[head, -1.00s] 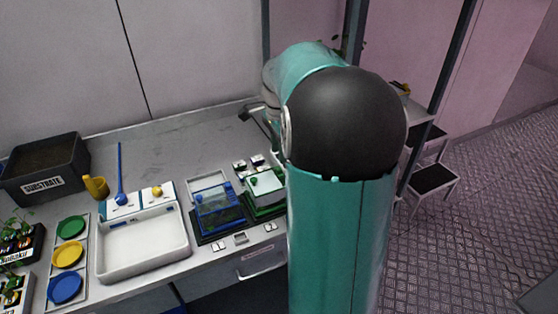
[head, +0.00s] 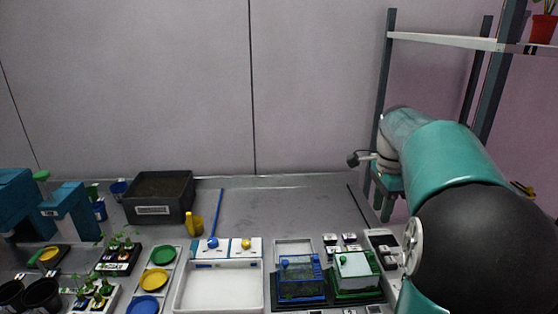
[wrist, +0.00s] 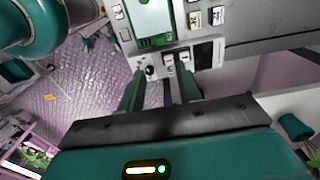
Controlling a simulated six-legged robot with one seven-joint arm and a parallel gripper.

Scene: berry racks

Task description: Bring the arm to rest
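My teal arm with its black joint fills the right of the head view. It is bent, with the hand pointing down over the right end of the bench. My gripper (head: 378,203) hangs there, partly seen against the rack post. In the wrist view the two green fingers of my gripper (wrist: 159,92) stand apart with nothing between them. They are above the bench edge and small control panels, touching nothing that I can see.
The grey bench (head: 290,210) is bare at the back middle. A substrate bin (head: 158,212), a white tray (head: 218,304), a blue mesh box (head: 302,280) and a green-framed box (head: 356,278) stand on it. A rack shelf (head: 450,41) rises at the right.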

